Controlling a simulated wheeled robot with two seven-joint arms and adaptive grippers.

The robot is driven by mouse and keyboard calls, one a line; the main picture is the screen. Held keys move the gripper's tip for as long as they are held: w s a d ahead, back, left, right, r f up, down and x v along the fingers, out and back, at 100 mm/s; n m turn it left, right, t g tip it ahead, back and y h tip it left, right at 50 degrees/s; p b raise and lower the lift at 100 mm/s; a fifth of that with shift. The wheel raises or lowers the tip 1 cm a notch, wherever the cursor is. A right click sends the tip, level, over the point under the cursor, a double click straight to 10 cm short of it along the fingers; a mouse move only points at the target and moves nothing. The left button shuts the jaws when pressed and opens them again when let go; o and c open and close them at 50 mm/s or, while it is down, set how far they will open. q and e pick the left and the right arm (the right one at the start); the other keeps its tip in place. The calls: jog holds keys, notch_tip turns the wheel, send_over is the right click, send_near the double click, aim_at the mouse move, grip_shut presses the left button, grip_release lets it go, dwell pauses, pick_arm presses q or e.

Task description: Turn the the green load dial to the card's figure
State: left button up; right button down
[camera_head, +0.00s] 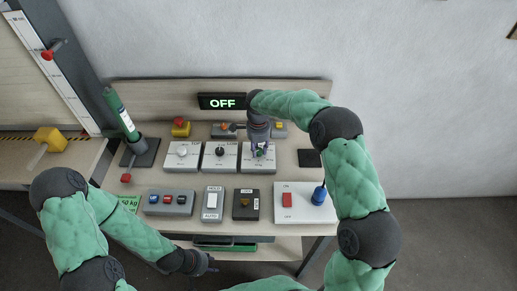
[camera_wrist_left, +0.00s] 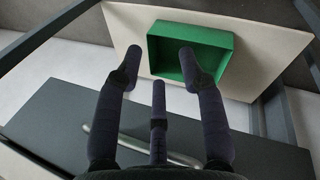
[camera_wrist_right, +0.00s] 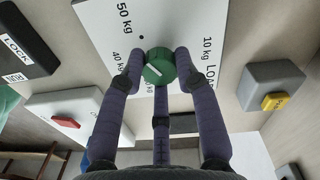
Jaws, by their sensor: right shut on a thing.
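The green load dial (camera_wrist_right: 158,66) sits on a white plate with kg figures around it; 50, 40 and 10 kg can be read. My right gripper (camera_wrist_right: 156,72) has a fingertip on either side of the dial and is shut on it. A white line on the dial slants toward the 40 kg side; its exact figure is unclear. In the head view the dial (camera_head: 259,151) is partly hidden by the gripper. My left gripper (camera_wrist_left: 158,62) is open and empty by the desk's front edge.
Two other dials, a black knob (camera_head: 220,149) and a white knob (camera_head: 182,150), stand left of the green one. A display (camera_head: 222,102) reads OFF. Switch boxes and a blue knob (camera_head: 319,195) fill the front row. A green bin (camera_wrist_left: 190,52) lies below.

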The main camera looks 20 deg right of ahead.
aim_at(258, 150)
dwell(0.3)
jog(key=c, duration=0.9)
grip_release()
jog(key=shift+r, duration=0.1)
notch_tip(258, 150, up, 12)
jog(key=shift+w, duration=0.15)
